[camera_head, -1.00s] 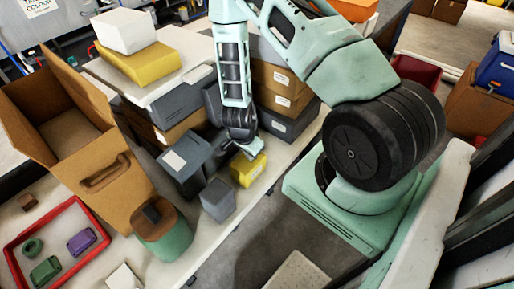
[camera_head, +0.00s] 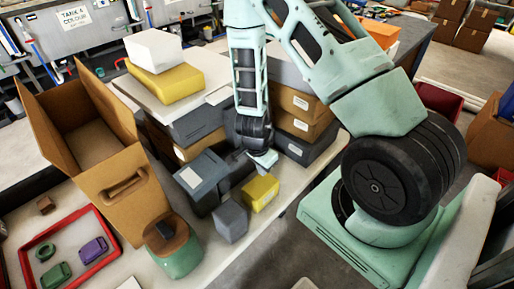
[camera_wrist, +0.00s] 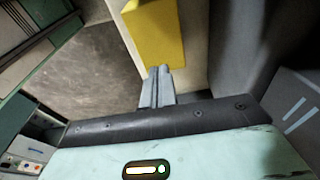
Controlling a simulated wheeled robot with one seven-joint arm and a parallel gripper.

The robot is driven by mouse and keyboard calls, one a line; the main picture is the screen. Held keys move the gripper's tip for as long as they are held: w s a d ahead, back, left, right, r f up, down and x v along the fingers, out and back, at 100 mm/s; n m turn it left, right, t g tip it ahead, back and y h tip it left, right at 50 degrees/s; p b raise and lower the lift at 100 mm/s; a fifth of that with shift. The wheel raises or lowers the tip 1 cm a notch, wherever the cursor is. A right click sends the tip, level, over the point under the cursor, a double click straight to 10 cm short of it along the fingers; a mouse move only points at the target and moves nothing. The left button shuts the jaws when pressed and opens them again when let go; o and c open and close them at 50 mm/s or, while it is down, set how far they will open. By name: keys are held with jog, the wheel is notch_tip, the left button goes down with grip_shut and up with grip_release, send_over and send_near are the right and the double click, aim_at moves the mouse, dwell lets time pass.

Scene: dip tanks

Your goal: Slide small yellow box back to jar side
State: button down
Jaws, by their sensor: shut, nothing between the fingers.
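The small yellow box (camera_head: 261,193) stands on the white bench near its right edge, beside a small grey box. It also shows at the top of the wrist view (camera_wrist: 156,35). My gripper (camera_head: 267,166) is just behind the yellow box in the head view, fingers pointing down. In the wrist view my gripper's fingers (camera_wrist: 158,76) are together and empty, close to the box's near end; I cannot tell whether they touch it. The green jar (camera_head: 180,258) with a brown lid stands to the lower left, past the small grey box.
The small grey box (camera_head: 230,222) stands between yellow box and jar. A dark grey box (camera_head: 203,178) and stacked cartons (camera_head: 300,103) crowd the back. An open cardboard box (camera_head: 122,200) and a red tray (camera_head: 102,262) are left. The bench edge is close on the right.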

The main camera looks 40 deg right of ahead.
notch_tip(320, 180, up, 12)
jog(key=a+p, duration=0.2)
jog(key=p, duration=0.2)
jog(key=shift+a, duration=0.2)
jog(key=shift+s+f, duration=0.1)
jog(key=s+a+r+n+y+b, duration=0.25)
jog(key=a+n, duration=0.35)
jog(key=a, duration=0.3)
jog(key=s+a+r+n+y+b, duration=0.1)
jog(key=a+r+n+y+b, duration=0.15)
jog(key=a+n, duration=0.45)
jog(key=s+a+r+n+h+b, duration=0.1)
jog(key=s+a+r+n+b, duration=0.1)
jog(key=s+n, duration=0.4)
jog(key=s+a+r+n+h+b, duration=0.1)
jog(key=s+a+r+n+b, duration=0.1)
jog(key=s+a+r+n, duration=0.2)
jog(key=shift+s+r+n+b, duration=0.25)
jog(key=shift+s+n+b, duration=0.05)
jog(key=shift+s+n, duration=0.85)
jog(key=shift+a, duration=0.1)
